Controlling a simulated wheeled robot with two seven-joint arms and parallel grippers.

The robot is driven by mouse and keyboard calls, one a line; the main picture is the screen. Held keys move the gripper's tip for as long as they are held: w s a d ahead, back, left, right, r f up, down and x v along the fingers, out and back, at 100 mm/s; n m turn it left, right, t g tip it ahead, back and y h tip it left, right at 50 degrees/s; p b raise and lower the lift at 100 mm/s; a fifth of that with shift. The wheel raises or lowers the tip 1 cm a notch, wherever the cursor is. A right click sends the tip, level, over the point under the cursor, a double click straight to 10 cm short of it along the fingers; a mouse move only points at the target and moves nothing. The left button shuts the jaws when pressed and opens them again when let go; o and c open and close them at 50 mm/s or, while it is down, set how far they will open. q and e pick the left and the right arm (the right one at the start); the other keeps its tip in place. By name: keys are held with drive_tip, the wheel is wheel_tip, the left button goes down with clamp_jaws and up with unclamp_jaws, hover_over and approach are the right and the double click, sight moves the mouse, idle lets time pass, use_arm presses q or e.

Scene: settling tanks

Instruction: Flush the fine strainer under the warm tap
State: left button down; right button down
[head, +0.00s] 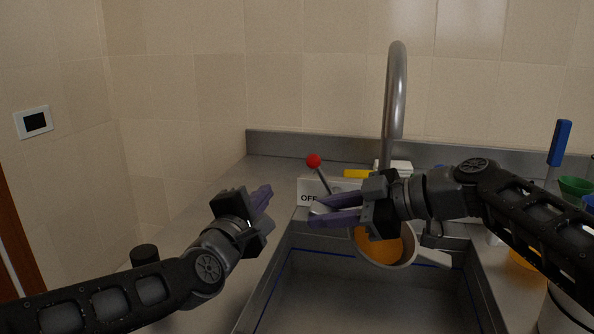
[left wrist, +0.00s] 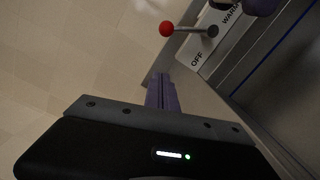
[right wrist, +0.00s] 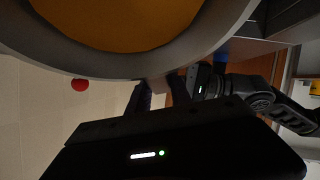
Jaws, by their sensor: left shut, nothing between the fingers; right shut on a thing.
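The fine strainer, a pale grey ring with an orange mesh (head: 378,249), hangs tilted over the sink beneath the tap (head: 396,90). It fills the top of the right wrist view (right wrist: 140,62). My right gripper (head: 330,210) is shut on it; the exact grip point is partly hidden. My left gripper (head: 265,197) is shut and empty, left of the tap lever (head: 322,178). The red-knobbed lever leans left above the OFF label (head: 309,198) and also shows in the left wrist view (left wrist: 188,29). A WARM label (left wrist: 232,14) shows there. No water is visible at the spout.
The steel sink basin (head: 340,300) lies below both grippers. A blue-handled tool (head: 559,143) and a green funnel (head: 575,187) stand at the right. A yellow item (head: 357,173) lies behind the lever. The left counter is mostly clear.

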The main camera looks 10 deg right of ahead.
sight(307, 161)
use_arm(q)
drive_tip(key=w+d+r, duration=0.1)
drive_tip(key=w+d, duration=0.7)
drive_tip(key=shift+d+r, duration=0.2)
drive_tip(key=shift+d, duration=0.05)
idle(0.4)
drive_tip(key=shift+s+d+r, duration=0.45)
drive_tip(key=shift+d+r, duration=0.3)
drive_tip(key=shift+d, duration=0.05)
drive_tip(key=shift+a, duration=0.1)
